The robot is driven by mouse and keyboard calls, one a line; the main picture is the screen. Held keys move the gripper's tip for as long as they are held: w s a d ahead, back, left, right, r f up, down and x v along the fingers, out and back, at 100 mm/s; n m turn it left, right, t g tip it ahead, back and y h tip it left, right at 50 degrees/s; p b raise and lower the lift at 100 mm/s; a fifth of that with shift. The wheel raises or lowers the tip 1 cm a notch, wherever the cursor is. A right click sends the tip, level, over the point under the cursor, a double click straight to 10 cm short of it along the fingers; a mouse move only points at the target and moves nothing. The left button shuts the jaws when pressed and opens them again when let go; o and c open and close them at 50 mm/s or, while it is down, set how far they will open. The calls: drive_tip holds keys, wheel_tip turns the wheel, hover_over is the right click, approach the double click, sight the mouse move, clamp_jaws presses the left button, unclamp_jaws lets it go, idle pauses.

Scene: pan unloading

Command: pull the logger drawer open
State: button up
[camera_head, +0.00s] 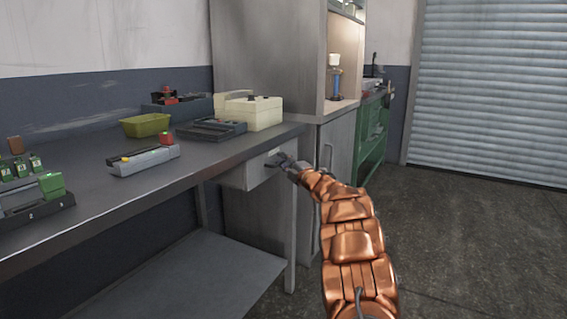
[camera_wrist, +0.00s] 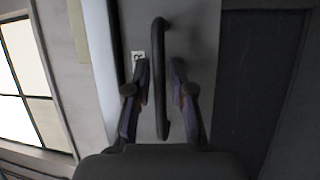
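The grey logger drawer (camera_head: 258,177) sits under the right end of the workbench and looks shut or nearly so. Its front (camera_wrist: 203,60) fills the middle of the wrist view. My gripper (camera_head: 281,159) is at the drawer front; in the wrist view my gripper (camera_wrist: 160,75) has one finger on each side of the handle. The fingers are apart, with gaps visible beside the bar. The fingertips are small and partly hidden in the head view.
The workbench (camera_head: 100,208) carries a green tray (camera_head: 146,125), a cream box (camera_head: 262,113), a dark flat device (camera_head: 210,129) and a grey device with a red part (camera_head: 143,160). A grey cabinet (camera_head: 337,150) stands just beyond the drawer. The floor (camera_head: 460,230) on the right is clear.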

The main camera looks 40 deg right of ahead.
drive_tip(key=shift+c, duration=0.3)
clamp_jaws()
